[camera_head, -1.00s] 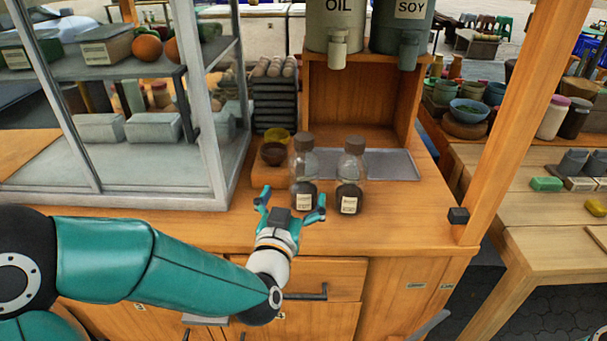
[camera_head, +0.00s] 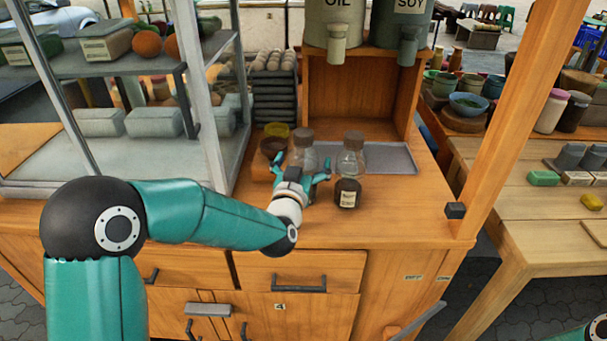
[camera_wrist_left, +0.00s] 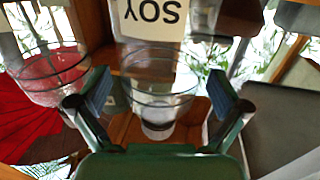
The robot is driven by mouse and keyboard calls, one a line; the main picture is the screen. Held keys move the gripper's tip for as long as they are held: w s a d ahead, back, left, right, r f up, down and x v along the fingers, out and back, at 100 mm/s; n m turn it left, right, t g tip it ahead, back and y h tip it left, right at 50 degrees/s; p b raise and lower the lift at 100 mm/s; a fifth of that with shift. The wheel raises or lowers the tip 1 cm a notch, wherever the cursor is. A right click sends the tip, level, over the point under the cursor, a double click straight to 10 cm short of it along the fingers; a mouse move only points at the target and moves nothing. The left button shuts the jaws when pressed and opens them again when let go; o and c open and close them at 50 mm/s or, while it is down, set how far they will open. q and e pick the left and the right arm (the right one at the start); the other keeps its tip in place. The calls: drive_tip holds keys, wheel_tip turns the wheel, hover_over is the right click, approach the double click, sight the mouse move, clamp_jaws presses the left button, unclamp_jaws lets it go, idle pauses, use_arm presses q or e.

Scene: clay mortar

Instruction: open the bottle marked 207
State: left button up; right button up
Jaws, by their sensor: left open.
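Two clear glass bottles with brown caps stand upright side by side on the wooden counter: the left bottle (camera_head: 302,150) and the right bottle (camera_head: 349,163), which has dark contents and a pale label. The label numbers are too small to read. My left gripper (camera_head: 303,167) is open at the left bottle, its fingers spread to either side and hiding the bottle's lower part. I cannot tell whether they touch it. In the left wrist view, the open fingers (camera_wrist_left: 159,88) flank a clear round glass shape (camera_wrist_left: 158,98). My right gripper is out of view.
A grey tray (camera_head: 393,158) lies behind the bottles, under the OIL dispenser (camera_head: 338,18) and SOY dispenser (camera_head: 402,22). A glass case (camera_head: 150,170) stands left. The counter's front right is clear.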

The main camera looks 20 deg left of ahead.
use_arm(q)
drive_tip(key=c, duration=1.4)
drive_tip(key=shift+r, duration=0.2)
wheel_tip(320, 180, up, 20)
drive_tip(key=p, duration=0.4)
drive_tip(key=shift+f, duration=0.1)
